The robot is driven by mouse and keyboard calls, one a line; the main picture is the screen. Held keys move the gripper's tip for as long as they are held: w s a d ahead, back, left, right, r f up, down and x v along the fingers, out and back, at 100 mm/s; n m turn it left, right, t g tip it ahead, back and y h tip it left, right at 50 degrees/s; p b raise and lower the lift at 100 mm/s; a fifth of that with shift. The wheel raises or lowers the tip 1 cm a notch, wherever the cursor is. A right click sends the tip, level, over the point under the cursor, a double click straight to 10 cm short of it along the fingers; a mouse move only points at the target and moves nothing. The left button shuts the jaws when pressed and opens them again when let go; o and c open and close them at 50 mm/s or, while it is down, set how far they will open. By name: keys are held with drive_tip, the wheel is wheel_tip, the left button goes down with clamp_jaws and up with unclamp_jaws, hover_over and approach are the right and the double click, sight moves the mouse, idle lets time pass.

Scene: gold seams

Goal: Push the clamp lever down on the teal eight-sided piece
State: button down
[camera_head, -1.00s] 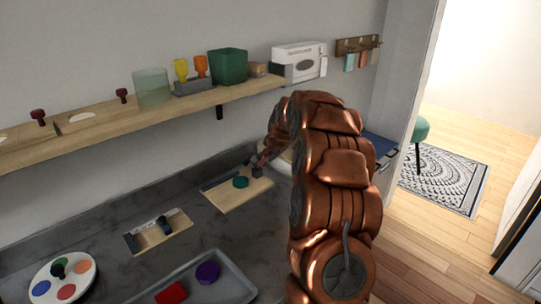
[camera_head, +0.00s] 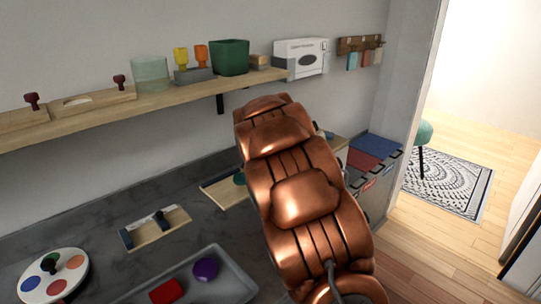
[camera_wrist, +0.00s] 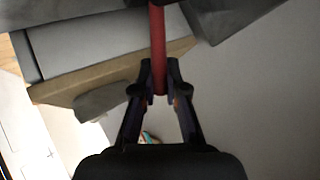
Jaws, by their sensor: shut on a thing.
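The teal eight-sided piece (camera_head: 239,179) lies on a light wooden board (camera_head: 222,196) on the grey counter. My copper arm covers most of the board and part of the piece in the head view. The clamp and my gripper are hidden behind the arm there. In the wrist view my gripper (camera_wrist: 160,88) is shut, its fingertips around the end of a red bar (camera_wrist: 158,45) that looks like the clamp lever. The bar's other end runs out of the top of the picture, so its angle to the piece cannot be told.
A smaller board with a dark clamp (camera_head: 155,228), a round palette (camera_head: 54,275) and a grey tray (camera_head: 222,272) with red and purple pieces stand left and in front. A wooden shelf (camera_head: 150,107) runs along the wall above. Blue and red bins (camera_head: 375,148) stand at right.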

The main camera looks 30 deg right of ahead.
drive_tip(key=shift+s+a+r+n+t+h+b, duration=0.15)
drive_tip(key=shift+a+n+t+h+b, duration=0.45)
drive_tip(key=shift+b, duration=1.35)
drive_tip(key=shift+a+r+n+t+h+b, duration=0.15)
drive_tip(key=shift+a+r+h+b, duration=0.2)
drive_tip(key=shift+h+b, duration=1.15)
drive_tip(key=shift+s+a+r+n+t+h+b, duration=0.15)
drive_tip(key=shift+a+n+t+h+b, duration=0.2)
drive_tip(key=shift+b, duration=2.1)
drive_tip(key=shift+a+r, duration=0.1)
drive_tip(key=shift+a, duration=0.05)
drive_tip(key=shift+w+a+r+b, duration=0.15)
drive_tip(key=shift+a+b, duration=0.1)
drive_tip(key=shift+b, duration=0.15)
drive_tip(key=c, duration=1.4)
unclamp_jaws()
drive_tip(key=shift+a+r, duration=0.1)
drive_tip(key=shift+a, duration=0.05)
drive_tip(key=shift+o, duration=1)
drive_tip(key=shift+d, duration=0.2)
drive_tip(key=shift+a, duration=0.1)
drive_tip(key=v, duration=1.2)
